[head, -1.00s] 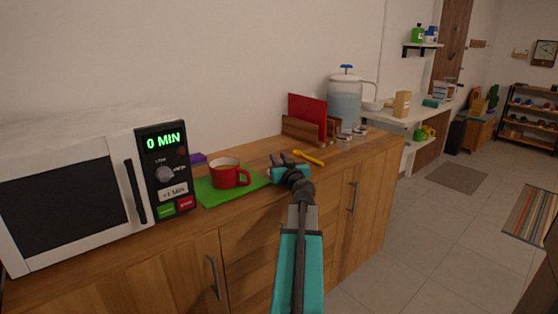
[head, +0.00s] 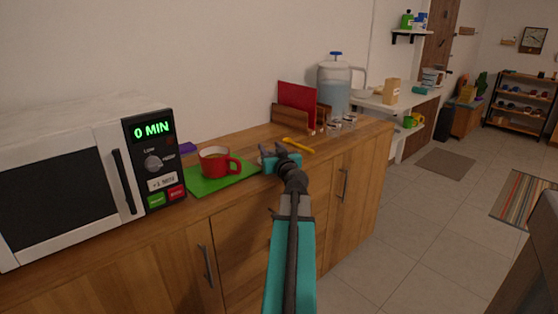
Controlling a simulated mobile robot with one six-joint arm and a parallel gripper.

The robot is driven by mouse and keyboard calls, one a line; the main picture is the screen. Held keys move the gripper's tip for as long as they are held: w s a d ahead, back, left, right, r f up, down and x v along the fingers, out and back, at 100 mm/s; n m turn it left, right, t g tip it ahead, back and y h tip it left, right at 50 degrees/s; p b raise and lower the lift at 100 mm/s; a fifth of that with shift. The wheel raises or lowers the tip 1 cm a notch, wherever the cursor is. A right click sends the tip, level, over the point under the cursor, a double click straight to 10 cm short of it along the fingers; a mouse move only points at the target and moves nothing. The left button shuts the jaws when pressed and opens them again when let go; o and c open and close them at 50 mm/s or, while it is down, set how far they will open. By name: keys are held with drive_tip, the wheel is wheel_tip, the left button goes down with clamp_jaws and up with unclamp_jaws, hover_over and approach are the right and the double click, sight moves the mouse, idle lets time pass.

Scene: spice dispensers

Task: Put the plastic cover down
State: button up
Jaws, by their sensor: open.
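My gripper (head: 272,154) is over the wooden counter, just right of the red mug and near the green mat's right end. Its jaws are open; my wrist hides part of them. I cannot make out a plastic cover for certain in this view. A small pale shape shows by the fingers, too small to identify. The wooden counter (head: 245,215) runs from the microwave to the right end of the cabinet.
A red mug (head: 214,163) stands on a green mat (head: 205,184), beside a white microwave (head: 60,165). A yellow utensil (head: 298,146) lies behind my gripper.

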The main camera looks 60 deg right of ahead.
sight(273, 152)
drive_tip(key=v, duration=0.4)
drive_tip(key=shift+s+a, duration=0.25)
drive_tip(key=shift+s+a+f+b, duration=0.15)
drive_tip(key=shift+s+a+b, duration=0.05)
drive_tip(key=shift+b, duration=0.4)
drive_tip(key=shift+b+v, duration=1.2)
drive_tip(key=shift+b, duration=0.65)
drive_tip(key=shift+s+a+b, duration=0.1)
drive_tip(key=shift+s+b, duration=0.05)
drive_tip(key=shift+b, duration=1.05)
drive_tip(key=b, duration=0.4)
drive_tip(key=shift+s+a, duration=0.35)
drive_tip(key=b, duration=0.3)
drive_tip(key=shift+s+a+b, duration=0.3)
drive_tip(key=shift+s+b, duration=0.05)
drive_tip(key=shift+s, duration=0.05)
drive_tip(key=shift+s+a+b, duration=0.15)
drive_tip(key=shift+s+b, duration=0.05)
drive_tip(key=shift+b, duration=0.25)
drive_tip(key=shift+s, duration=0.1)
